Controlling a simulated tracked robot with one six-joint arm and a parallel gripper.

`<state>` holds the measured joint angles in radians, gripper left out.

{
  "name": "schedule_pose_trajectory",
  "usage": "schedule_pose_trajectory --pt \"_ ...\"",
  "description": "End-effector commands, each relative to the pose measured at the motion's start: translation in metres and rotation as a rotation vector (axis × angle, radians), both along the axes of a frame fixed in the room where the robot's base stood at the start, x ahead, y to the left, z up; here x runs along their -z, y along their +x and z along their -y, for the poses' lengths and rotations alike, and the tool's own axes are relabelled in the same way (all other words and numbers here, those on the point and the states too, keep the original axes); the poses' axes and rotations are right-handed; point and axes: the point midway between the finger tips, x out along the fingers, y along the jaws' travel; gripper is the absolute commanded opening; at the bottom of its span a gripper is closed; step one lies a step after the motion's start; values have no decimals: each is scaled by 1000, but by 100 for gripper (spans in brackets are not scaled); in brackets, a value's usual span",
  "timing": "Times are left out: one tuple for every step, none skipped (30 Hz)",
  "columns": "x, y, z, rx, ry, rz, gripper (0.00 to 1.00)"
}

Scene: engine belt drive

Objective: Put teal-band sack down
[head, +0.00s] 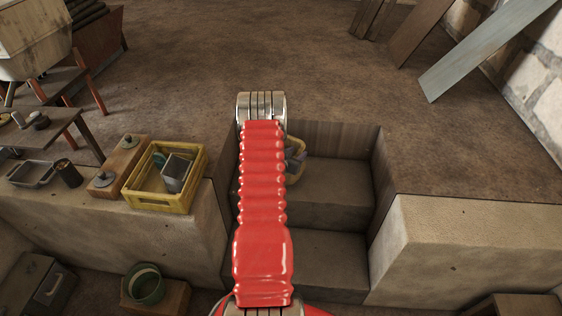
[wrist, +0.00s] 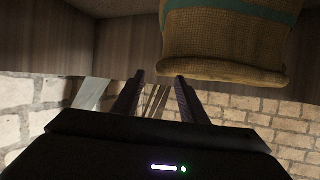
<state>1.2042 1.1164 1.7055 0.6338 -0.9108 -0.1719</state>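In the wrist view, the teal-band sack (wrist: 226,45) is brown woven cloth with a teal stripe. It fills the upper right, and its upper part is cut off by the picture edge. My gripper (wrist: 159,77) has its two dark fingers apart, with an empty gap between them.
In the head view, a stepped pit (head: 328,190) lies behind my arm, with a small yellow thing (head: 296,160) half hidden there. A yellow crate (head: 155,195) stands on the left ledge. The right ledge (head: 470,240) is bare. A grey board (head: 485,50) leans at the back right.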

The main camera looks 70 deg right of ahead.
Motion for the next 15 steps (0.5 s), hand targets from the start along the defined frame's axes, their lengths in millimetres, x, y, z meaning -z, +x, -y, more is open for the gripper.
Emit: schedule_pose_trajectory --pt "0 0 0 0 0 0 39" --pt "0 0 0 0 0 0 39" --pt "0 0 0 0 0 0 39" --pt "0 0 0 0 0 0 39" --pt "0 0 0 0 0 0 39" --pt "0 0 0 0 0 0 39" --pt "0 0 0 0 0 0 39" --pt "1 0 1 0 0 0 39" --pt "2 -1 2 1 1 0 39" --pt "3 -1 3 1 1 0 39" --pt "4 -1 5 1 2 0 39" --pt "6 -1 8 1 2 1 39" --pt "7 -2 11 1 1 1 39" --pt "8 -2 14 1 0 1 39" --pt "10 -2 18 1 0 1 39"
